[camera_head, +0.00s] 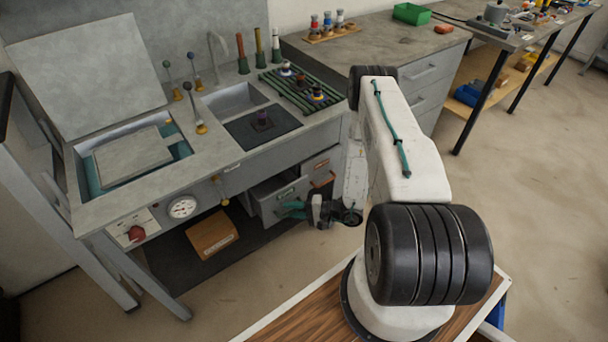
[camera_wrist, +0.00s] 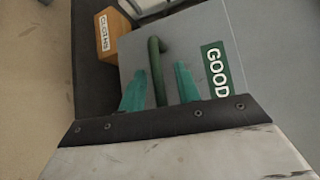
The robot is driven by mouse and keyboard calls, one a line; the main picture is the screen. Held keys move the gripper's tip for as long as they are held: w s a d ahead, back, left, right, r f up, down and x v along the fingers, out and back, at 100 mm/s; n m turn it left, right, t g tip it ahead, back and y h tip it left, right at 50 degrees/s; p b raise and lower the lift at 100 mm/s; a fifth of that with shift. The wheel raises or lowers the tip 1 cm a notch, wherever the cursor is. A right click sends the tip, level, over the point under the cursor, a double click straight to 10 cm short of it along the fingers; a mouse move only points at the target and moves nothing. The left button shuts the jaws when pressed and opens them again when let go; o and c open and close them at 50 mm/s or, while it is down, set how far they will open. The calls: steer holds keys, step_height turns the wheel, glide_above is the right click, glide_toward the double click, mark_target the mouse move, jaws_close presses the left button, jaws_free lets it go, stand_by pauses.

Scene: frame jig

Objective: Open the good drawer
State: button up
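The good drawer (camera_wrist: 190,45) has a grey front with a green "GOOD" label (camera_wrist: 214,69) and a dark green bar handle (camera_wrist: 156,70). In the head view the drawer (camera_head: 270,207) is low under the bench; a dark gap shows above its front, but I cannot tell how far it stands out. My gripper (camera_wrist: 160,88) is open, with one teal finger on each side of the handle and a visible gap beside each. In the head view my gripper (camera_head: 293,209) is at the drawer front, and my wrist partly hides it.
An orange-brown cloths box (camera_head: 212,235) stands on the dark lower shelf left of the drawer. Another drawer with a red handle (camera_head: 322,181) is to the right. The bench (camera_head: 240,165) overhangs above. The floor in front of the bench is clear.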

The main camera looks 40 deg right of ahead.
mark_target(291, 201)
steer(key=w, duration=0.4)
steer(key=shift+w, duration=0.4)
steer(key=v, duration=0.8)
steer(key=s+a+r+m+g+y, duration=0.2)
steer(key=s+a+g, duration=0.1)
steer(key=s+a, duration=0.1)
steer(key=s+a+r+n+g, duration=0.1)
steer(key=r+g, duration=0.4)
steer(key=r, duration=0.7)
steer(key=s+a+r+n+g+h, duration=0.1)
steer(key=r+g, duration=0.5)
steer(key=r, duration=0.7)
steer(key=s+a+n, duration=0.1)
steer(key=s+n, duration=0.1)
steer(key=s, duration=0.1)
steer(key=shift+a+n, duration=0.25)
steer(key=shift+n, duration=0.15)
steer(key=shift+g, duration=0.3)
